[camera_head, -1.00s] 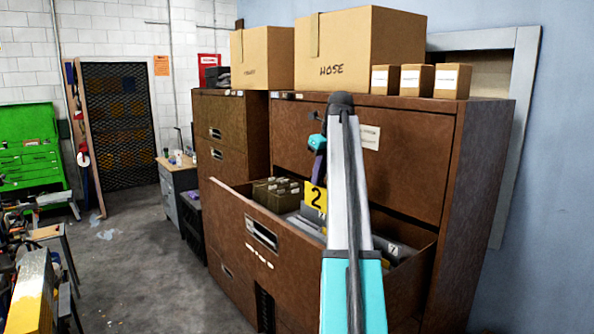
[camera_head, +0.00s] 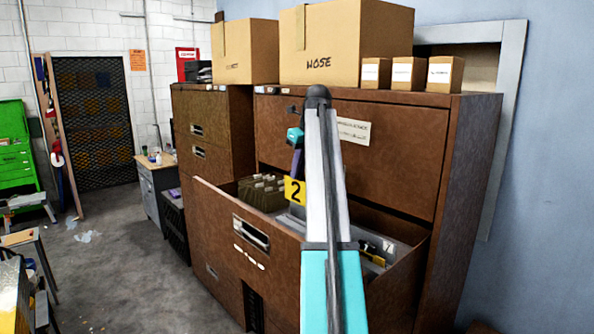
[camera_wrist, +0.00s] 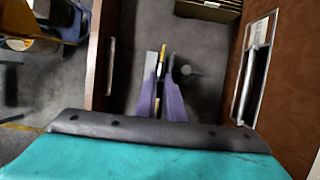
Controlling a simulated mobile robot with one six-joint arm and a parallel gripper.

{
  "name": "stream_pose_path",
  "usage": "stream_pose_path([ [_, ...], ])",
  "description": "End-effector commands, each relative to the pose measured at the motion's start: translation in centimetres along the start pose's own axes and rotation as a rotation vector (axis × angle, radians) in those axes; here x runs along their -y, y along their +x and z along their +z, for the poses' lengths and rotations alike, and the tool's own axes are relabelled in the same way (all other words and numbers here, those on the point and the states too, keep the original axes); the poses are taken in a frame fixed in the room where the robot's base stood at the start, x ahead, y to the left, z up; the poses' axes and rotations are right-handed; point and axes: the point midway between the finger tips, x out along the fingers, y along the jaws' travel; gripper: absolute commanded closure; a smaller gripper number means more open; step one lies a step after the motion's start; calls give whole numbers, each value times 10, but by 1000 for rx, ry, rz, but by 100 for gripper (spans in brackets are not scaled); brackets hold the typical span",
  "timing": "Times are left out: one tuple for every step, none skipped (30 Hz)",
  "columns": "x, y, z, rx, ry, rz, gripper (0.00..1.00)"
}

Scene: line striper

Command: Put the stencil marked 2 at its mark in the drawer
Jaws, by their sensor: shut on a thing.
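The yellow stencil (camera_head: 294,192) with a black 2 shows upright in the head view, left of my arm. My gripper (camera_head: 296,172) is shut on it, with purple fingers above it. In the wrist view the stencil (camera_wrist: 161,62) is nearly edge-on between the purple fingers (camera_wrist: 166,98). The open drawer (camera_head: 225,205) of the brown cabinet is under and behind it. The stencil appears over the drawer opening; I cannot tell its height above the drawer floor. I cannot make out its mark. My arm hides the middle of the drawer.
The closed upper drawer (camera_head: 400,155) rises behind. Cardboard boxes (camera_head: 350,45) stand on top.

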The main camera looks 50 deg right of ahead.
Motion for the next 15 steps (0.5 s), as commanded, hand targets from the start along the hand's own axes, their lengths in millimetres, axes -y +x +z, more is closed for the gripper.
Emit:
stream_pose_path([
  [0,0,0,0,0,0,100],
  [0,0,0,0,0,0,100],
  [0,0,0,0,0,0,100],
  [0,1,0,0,0,0,100],
  [0,1,0,0,0,0,100],
  [0,2,-1,0,0,0,100],
  [-1,3,-1,0,0,0,100],
  [-1,4,-1,0,0,0,100],
  [-1,5,-2,0,-1,1,100],
  [-1,6,-2,0,-1,1,100],
  [-1,8,-3,0,-1,1,100],
  [-1,10,-3,-1,-1,1,100],
  [-1,11,-4,-1,-1,1,100],
  [-1,13,-5,-1,-1,1,100],
  [-1,15,-5,-1,-1,1,100],
])
